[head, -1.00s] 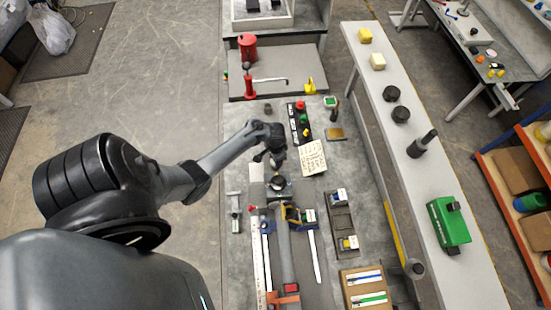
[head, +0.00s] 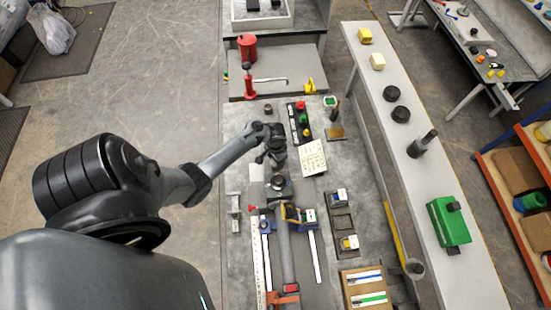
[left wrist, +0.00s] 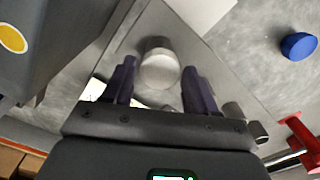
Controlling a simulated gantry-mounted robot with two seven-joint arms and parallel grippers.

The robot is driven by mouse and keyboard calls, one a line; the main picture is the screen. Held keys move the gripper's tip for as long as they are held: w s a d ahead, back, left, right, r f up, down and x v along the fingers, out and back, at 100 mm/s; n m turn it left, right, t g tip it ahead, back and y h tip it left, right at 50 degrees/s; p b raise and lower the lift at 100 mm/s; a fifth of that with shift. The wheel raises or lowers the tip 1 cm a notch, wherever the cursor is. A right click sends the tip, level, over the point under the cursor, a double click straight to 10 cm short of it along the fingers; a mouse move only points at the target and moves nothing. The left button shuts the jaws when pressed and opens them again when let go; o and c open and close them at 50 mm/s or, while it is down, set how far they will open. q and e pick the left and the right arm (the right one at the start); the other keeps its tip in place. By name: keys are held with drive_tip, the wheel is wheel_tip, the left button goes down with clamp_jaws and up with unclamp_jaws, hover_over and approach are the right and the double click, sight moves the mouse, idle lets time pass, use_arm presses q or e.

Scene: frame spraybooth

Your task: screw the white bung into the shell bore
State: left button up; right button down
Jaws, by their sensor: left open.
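My left gripper (head: 274,161) hangs over the middle of the bench in the head view. In the left wrist view its two dark purple fingers (left wrist: 152,88) are open. A pale, round-topped cylinder (left wrist: 160,66), which looks like the white bung, shows between and just beyond the fingertips; I cannot tell whether they touch it. In the head view the gripper hides this spot. A long grey tube (head: 286,250), possibly the shell, lies clamped along the bench below the gripper. Its bore cannot be made out. My right gripper is not in view.
A dark round part (head: 278,183) sits just below the gripper. A paper sheet (head: 311,157) and a button box (head: 300,120) lie to its right. A blue clamp (head: 308,216) and dark tray (head: 342,220) stand nearby. A red pump (head: 249,85) is farther back.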

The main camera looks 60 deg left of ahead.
use_arm(q)
drive_tip(key=n, duration=2.4)
drive_tip(key=shift+n, duration=0.3)
drive_tip(key=c, duration=0.7)
drive_tip(key=shift+c, duration=0.5)
drive_tip(key=m, duration=0.4)
drive_tip(key=shift+m, duration=0.4)
